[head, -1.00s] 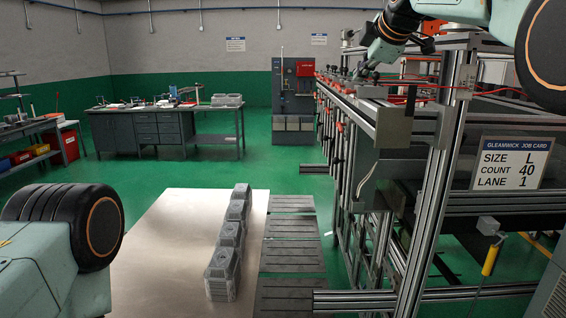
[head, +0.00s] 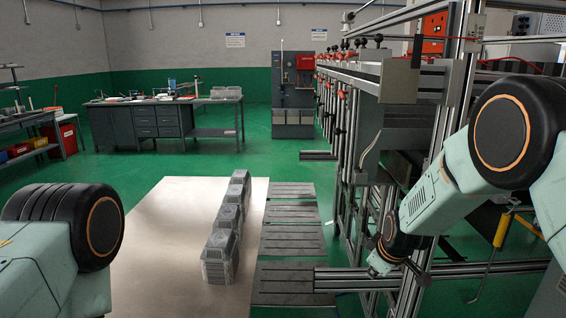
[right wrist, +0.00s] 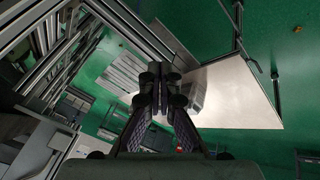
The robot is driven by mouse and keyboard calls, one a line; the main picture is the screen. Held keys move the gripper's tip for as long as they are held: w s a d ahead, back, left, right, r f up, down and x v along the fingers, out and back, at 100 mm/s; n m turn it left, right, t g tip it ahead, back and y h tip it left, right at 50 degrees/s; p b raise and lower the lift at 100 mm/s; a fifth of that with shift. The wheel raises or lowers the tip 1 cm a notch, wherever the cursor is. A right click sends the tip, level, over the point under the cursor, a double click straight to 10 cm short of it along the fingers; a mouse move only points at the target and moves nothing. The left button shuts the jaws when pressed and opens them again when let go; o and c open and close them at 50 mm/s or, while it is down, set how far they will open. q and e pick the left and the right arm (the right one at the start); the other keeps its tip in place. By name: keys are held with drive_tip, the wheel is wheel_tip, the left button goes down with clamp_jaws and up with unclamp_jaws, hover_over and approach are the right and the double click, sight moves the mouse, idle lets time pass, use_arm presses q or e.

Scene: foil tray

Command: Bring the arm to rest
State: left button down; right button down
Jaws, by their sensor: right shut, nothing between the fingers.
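My right arm (head: 450,190) comes in from the right edge of the head view and slopes down to the left. My right gripper (head: 416,279) hangs low in front of the frame's lower rail, small and partly dark against it. In the right wrist view its fingers (right wrist: 160,88) are together with nothing between them. The stacked foil trays (head: 222,245) stand in a row on the pale board (head: 160,240), well left of the gripper. They also show in the right wrist view (right wrist: 194,92), beyond the fingers. My left gripper is out of view.
The metal-framed machine (head: 350,130) stands close behind and left of my right arm. Dark slotted plates (head: 290,238) lie beside the board. A yellow-handled tool (head: 502,230) hangs near my arm.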

drive_tip(key=s+f+m+g+b, duration=0.3)
drive_tip(key=s+f+m+b, duration=0.3)
drive_tip(key=s+f, duration=1.85)
drive_tip(key=s+f+m+g+b, duration=0.2)
drive_tip(key=s+f+b, duration=0.2)
drive_tip(key=s, duration=1.8)
drive_tip(key=shift+d+f+m+g+b, duration=0.2)
drive_tip(key=shift+m+g+b, duration=0.2)
drive_tip(key=shift+b, duration=0.5)
drive_tip(key=shift+s+d, duration=0.1)
drive_tip(key=shift+s, duration=0.05)
